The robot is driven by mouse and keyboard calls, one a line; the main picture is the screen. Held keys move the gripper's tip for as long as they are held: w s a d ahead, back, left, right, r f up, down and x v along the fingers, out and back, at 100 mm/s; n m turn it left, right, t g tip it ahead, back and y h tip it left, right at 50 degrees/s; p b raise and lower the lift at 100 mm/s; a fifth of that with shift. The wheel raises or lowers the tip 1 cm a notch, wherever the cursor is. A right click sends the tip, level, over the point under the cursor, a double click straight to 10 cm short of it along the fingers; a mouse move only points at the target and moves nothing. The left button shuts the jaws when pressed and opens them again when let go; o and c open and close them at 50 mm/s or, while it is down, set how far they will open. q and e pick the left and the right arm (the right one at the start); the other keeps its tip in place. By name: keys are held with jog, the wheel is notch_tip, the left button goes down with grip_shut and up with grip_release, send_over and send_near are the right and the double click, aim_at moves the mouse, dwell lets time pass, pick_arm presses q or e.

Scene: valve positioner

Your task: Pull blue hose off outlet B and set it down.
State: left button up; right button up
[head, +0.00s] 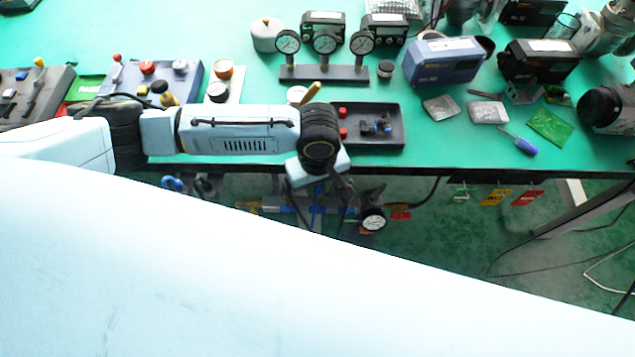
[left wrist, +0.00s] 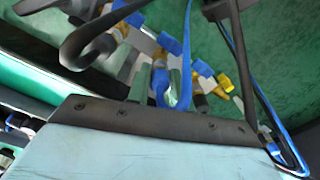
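My left gripper (head: 322,195) reaches down past the table's front edge, close to a valve assembly with blue and yellow parts (head: 318,209). In the left wrist view, a blue hose (left wrist: 186,45) runs down in front of the gripper's dark plate and bends near it. Another blue hose (left wrist: 229,38) runs along the right side beside a black bar. Blue and yellow fittings (left wrist: 205,70) show behind. I cannot tell whether the fingers touch a hose or how far apart they are. Outlet B's label is not readable. My right gripper is not in view.
The green table (head: 215,30) carries a gauge stand (head: 324,73), a dark tray (head: 385,142) and control boxes (head: 165,75). A round gauge (head: 373,220) hangs below the edge. Colored tags (head: 495,197) hang to the right. A pale arm link of mine hides the lower foreground.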

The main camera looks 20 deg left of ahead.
pick_arm(q)
grip_shut()
jog(key=shift+c, duration=1.1)
grip_release()
grip_shut()
jog(key=shift+r, duration=0.2)
jog(key=shift+p, duration=0.35)
jog(key=shift+r, duration=0.1)
jog(key=shift+r, duration=0.15)
jog(key=shift+r+p, duration=0.25)
jog(key=shift+p, duration=0.4)
